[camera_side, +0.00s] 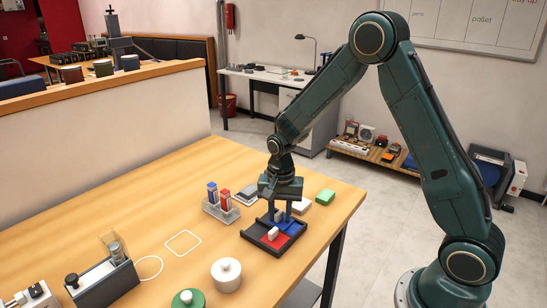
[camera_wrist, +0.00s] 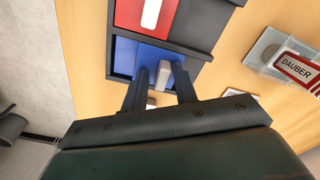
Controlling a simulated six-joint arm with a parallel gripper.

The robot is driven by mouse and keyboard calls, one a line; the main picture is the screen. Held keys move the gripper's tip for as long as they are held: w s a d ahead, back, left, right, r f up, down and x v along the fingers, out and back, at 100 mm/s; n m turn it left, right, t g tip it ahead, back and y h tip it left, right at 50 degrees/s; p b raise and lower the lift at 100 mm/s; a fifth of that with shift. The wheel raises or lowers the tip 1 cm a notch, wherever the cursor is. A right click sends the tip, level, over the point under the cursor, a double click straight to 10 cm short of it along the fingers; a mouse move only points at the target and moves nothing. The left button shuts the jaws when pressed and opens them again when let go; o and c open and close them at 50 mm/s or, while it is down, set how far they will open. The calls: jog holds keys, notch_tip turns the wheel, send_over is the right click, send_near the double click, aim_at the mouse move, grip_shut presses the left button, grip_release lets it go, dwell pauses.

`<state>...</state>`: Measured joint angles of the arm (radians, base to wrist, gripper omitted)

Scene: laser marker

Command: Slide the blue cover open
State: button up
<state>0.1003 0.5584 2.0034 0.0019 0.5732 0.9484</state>
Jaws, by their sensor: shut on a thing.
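A dark two-part box (camera_side: 247,236) sits on the wooden table near its right edge. One part has a blue cover (camera_side: 293,226) and the other a red cover (camera_side: 273,241), each with a pale upright handle. The blue cover (camera_wrist: 135,58) and red cover (camera_wrist: 131,14) also show in the wrist view. My gripper (camera_side: 279,214) points down over the blue side, shut on the blue cover's handle. In the wrist view my gripper's fingers (camera_wrist: 163,76) stand over the blue panel, partly hiding the handle. I cannot tell how far the blue cover is slid.
A clear rack (camera_side: 221,209) with a blue and a red bottle stands left of the box. The table's right edge is close.

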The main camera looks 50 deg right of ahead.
jog(key=shift+w+a+f, duration=0.1)
jog(key=shift+w+f, duration=0.05)
jog(key=shift+w, duration=0.45)
jog(key=shift+w+a+f, duration=0.1)
jog(key=shift+w+f, duration=0.05)
jog(key=shift+w, duration=0.45)
jog(key=shift+c, duration=0.2)
jog(key=o, duration=0.7)
jog(key=shift+d+r, duration=0.1)
jog(key=shift+d, duration=0.05)
jog(key=shift+r, duration=0.45)
jog(key=shift+w+r, duration=0.15)
jog(key=shift+r, duration=3)
